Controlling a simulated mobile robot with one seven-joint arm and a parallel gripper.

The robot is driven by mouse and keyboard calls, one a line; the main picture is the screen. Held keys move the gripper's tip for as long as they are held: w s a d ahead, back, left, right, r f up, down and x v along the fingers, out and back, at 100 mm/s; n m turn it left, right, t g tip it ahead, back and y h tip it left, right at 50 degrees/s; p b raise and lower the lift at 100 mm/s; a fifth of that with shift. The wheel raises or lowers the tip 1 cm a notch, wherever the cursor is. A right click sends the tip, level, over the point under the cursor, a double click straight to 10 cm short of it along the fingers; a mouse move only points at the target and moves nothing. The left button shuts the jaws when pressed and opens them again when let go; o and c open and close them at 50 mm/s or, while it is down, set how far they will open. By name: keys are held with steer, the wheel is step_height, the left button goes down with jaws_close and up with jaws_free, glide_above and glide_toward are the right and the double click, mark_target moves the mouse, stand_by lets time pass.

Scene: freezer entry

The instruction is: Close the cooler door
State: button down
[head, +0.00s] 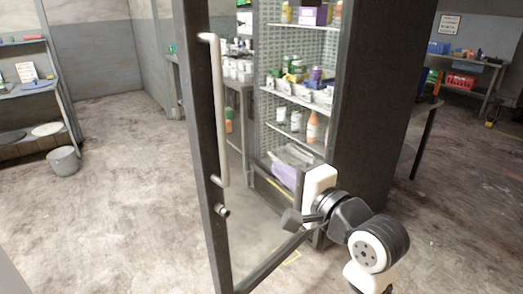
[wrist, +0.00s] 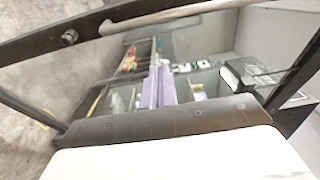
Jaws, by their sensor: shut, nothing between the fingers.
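The cooler door (head: 199,150) stands open in the head view, a dark frame around a clear pane. Its long pale vertical handle (head: 218,110) is on the left edge, with a round lock knob below it. The handle also shows along the top of the wrist view (wrist: 165,14). The cooler (head: 375,120) is a dark cabinet with stocked wire shelves, its front uncovered. My gripper (head: 292,218) is low in front of the opening, to the right of the handle and apart from it. It is shut and empty; its fingertips are small and partly unclear.
A grey bucket (head: 64,161) stands on the floor at left beside a shelf rack (head: 60,80). A table (head: 428,108) stands behind the cooler at right, with a red crate (head: 460,81) farther back. The floor left of the door is clear.

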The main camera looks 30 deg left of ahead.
steer(key=s+a+p+x, duration=0.1)
steer(key=s+p+x, duration=0.1)
steer(key=x, duration=1)
steer(key=shift+s+a+f+p, duration=0.15)
steer(key=shift+a+f+p, duration=0.05)
steer(key=shift+p, duration=0.5)
steer(key=shift+a, duration=0.1)
